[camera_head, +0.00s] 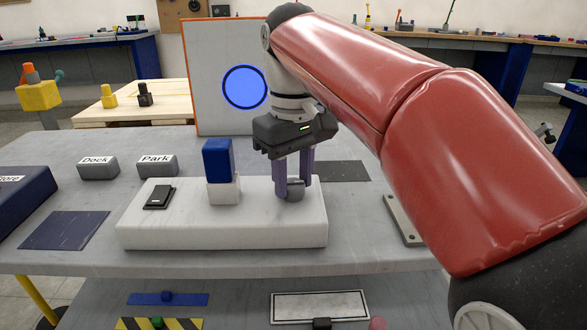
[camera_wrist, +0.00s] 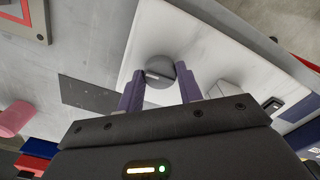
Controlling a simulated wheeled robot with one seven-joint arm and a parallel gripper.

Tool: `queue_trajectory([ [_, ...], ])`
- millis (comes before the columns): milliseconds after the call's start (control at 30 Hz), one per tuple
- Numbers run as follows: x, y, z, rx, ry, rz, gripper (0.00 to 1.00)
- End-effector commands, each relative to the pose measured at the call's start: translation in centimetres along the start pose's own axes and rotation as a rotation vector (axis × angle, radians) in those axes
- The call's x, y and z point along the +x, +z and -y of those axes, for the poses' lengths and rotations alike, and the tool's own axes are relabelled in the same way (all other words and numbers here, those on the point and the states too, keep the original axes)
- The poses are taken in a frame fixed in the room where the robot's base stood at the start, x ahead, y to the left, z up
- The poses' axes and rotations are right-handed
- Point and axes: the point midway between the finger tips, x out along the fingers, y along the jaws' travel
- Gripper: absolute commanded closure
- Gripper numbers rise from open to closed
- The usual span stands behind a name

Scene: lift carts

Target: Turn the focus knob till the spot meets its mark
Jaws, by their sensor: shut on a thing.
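The focus knob (camera_head: 294,195) is a round dark grey knob on the right part of a white box (camera_head: 270,234) on the grey table. My gripper (camera_head: 294,184) points down with its two purple fingers shut on the knob. In the wrist view the knob (camera_wrist: 160,70) shows a light line on its face, between the fingertips. A white screen (camera_head: 213,66) with an orange edge stands behind the table. On it a bright blue round spot (camera_head: 245,87) lies inside a dark blue ring (camera_head: 224,88), about filling it. My arm hides the screen's right side.
A blue block (camera_head: 217,159) on a white base and a black switch (camera_head: 159,197) are on the box, left of my gripper. Grey blocks labelled Dock (camera_head: 97,168) and Park (camera_head: 156,166) stand behind it. A dark mat (camera_head: 64,230) lies on the left.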

Motion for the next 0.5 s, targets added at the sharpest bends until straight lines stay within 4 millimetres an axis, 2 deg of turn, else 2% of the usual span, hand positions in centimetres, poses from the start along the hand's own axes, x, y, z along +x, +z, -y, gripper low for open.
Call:
queue_trajectory([
  [500,0.02,-0.03,0.01,0.053,0.000,-0.001,0.87],
])
